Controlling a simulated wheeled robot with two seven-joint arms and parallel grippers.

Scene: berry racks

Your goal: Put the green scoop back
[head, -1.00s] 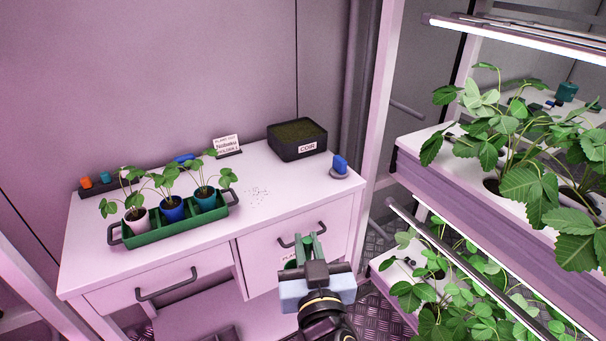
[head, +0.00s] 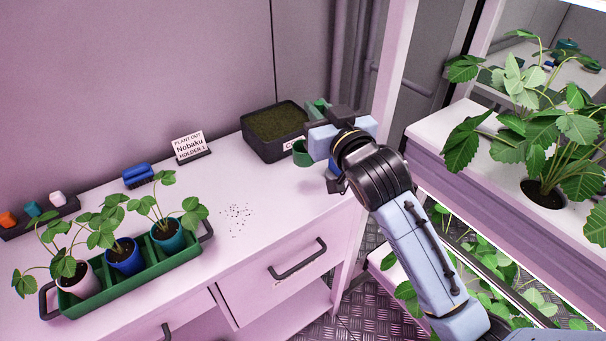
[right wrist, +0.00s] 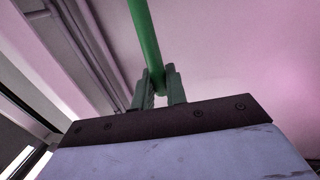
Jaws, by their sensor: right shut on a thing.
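My right gripper (head: 318,110) is at the back right of the bench, beside the coir tub (head: 262,152). It is shut on the green scoop. The scoop's round green cup (head: 302,154) shows just below and left of the gripper, in front of the tub's right end. In the right wrist view the scoop's green handle (right wrist: 147,40) runs up from between the fingertips (right wrist: 160,88). The gripper hides part of the scoop and the tub's label. I cannot tell whether the cup touches the tub or bench. My left gripper is not in view.
A green tray (head: 90,304) with three potted seedlings stands at the left. Dark crumbs (head: 237,215) lie mid-bench. A sign (head: 191,147) and blue brush (head: 138,175) stand at the back. A blue object (head: 335,168) is mostly hidden under my gripper. Plant shelves (head: 480,190) flank the right.

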